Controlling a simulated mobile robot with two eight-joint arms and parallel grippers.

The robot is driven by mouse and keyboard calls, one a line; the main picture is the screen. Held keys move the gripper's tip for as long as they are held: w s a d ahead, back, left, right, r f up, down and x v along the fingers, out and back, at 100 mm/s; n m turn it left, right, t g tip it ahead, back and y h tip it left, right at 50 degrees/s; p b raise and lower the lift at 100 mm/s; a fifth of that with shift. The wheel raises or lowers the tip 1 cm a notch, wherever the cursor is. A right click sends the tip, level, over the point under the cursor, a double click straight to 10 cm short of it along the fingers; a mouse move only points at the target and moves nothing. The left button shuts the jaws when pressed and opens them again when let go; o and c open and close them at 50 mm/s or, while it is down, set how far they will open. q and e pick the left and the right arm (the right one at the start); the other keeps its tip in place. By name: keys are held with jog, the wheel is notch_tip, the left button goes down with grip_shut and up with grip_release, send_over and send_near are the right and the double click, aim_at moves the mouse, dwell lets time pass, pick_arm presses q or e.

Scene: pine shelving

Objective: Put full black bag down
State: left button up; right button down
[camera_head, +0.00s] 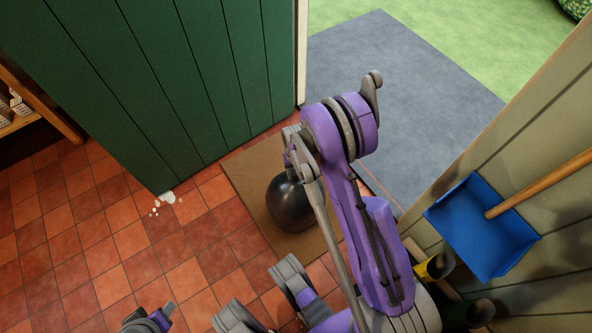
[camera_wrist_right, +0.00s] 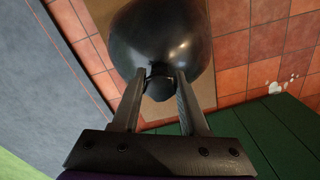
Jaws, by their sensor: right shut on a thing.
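A full black bag (camera_head: 292,205), round and glossy, is over the brown doormat (camera_head: 250,178); I cannot tell for sure whether it touches the mat. In the right wrist view the bag (camera_wrist_right: 165,35) hangs from its gathered neck between the two fingers of my right gripper (camera_wrist_right: 161,76), which is shut on that neck. In the head view my purple right arm hides part of the bag and most of the gripper.
A green plank door (camera_head: 200,70) stands beside the mat, with white spots (camera_head: 166,198) on the tiles below it. A blue dustpan (camera_head: 480,225) is at the right wall. A grey mat (camera_head: 390,90) lies beyond the doorway.

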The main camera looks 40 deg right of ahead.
jog(key=shift+c, duration=2.2)
grip_release()
notch_tip(320, 180, up, 12)
jog(key=p, duration=0.3)
jog(key=s+a+r+n+t, duration=0.2)
jog(key=s+a+r, duration=0.4)
jog(key=a+r, duration=0.4)
jog(key=s+a+r+n+t, duration=0.1)
jog(key=s+a+r+n, duration=0.1)
jog(key=s, duration=0.3)
jog(key=s+a+r+n+t, duration=0.1)
jog(key=s+a+r, duration=0.2)
jog(key=s, duration=0.3)
jog(key=shift+a+n, duration=0.4)
jog(key=shift+a, duration=0.15)
jog(key=shift+s, duration=0.1)
